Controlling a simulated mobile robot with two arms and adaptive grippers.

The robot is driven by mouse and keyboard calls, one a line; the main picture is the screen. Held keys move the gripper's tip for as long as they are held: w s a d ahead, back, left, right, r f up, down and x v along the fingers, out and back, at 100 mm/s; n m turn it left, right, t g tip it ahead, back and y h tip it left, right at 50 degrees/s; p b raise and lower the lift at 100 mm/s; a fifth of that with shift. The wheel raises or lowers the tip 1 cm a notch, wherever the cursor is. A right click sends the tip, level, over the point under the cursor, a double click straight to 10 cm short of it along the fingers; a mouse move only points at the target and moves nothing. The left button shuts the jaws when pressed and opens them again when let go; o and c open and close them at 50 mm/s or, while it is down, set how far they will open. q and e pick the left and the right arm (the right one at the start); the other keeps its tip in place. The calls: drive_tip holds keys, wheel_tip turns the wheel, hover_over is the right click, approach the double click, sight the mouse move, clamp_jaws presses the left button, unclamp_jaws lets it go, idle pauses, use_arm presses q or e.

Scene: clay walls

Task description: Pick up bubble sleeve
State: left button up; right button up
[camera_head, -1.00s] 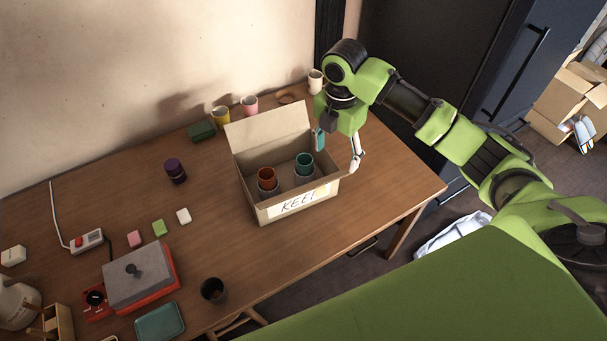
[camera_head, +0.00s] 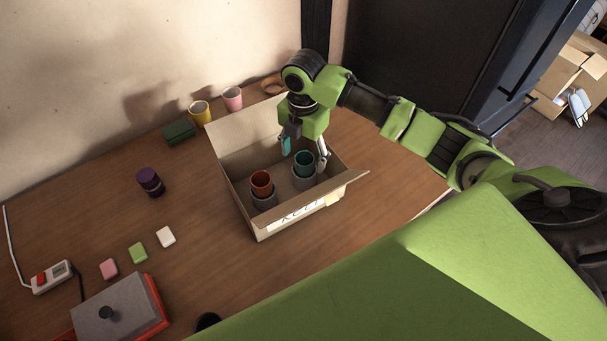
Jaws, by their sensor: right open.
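An open cardboard box (camera_head: 240,207) with a white label stands on the table. In it an orange cup (camera_head: 261,182) and a teal cup (camera_head: 304,160) stand upright. Each has a grey sleeve around its lower part, one at the orange cup (camera_head: 265,201) and one at the teal cup (camera_head: 302,182); I cannot tell for sure if these are bubble sleeves. My right gripper (camera_head: 304,154) is open, pointing down over the box, its fingers on either side of the teal cup. I cannot tell if they touch it. My left gripper is out of view.
Behind the box are a green block (camera_head: 180,132), a yellow cup (camera_head: 200,112) and a pink cup (camera_head: 232,98). A dark cabinet (camera_head: 420,60) stands behind right.

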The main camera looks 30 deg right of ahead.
wheel_tip(320, 180, down, 4)
drive_tip(key=shift+w, duration=0.15)
drive_tip(key=shift+f, duration=0.25)
drive_tip(key=f, duration=0.2)
drive_tip(key=f+p, duration=0.1)
drive_tip(key=f, duration=0.1)
drive_tip(key=shift+d+f, duration=0.1)
drive_tip(key=shift+d, duration=0.15)
drive_tip(key=shift+w+f, duration=0.1)
drive_tip(key=shift+f, duration=0.2)
drive_tip(key=shift+c, duration=0.4)
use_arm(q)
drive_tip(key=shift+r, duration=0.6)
use_arm(e)
drive_tip(key=c, duration=1.1)
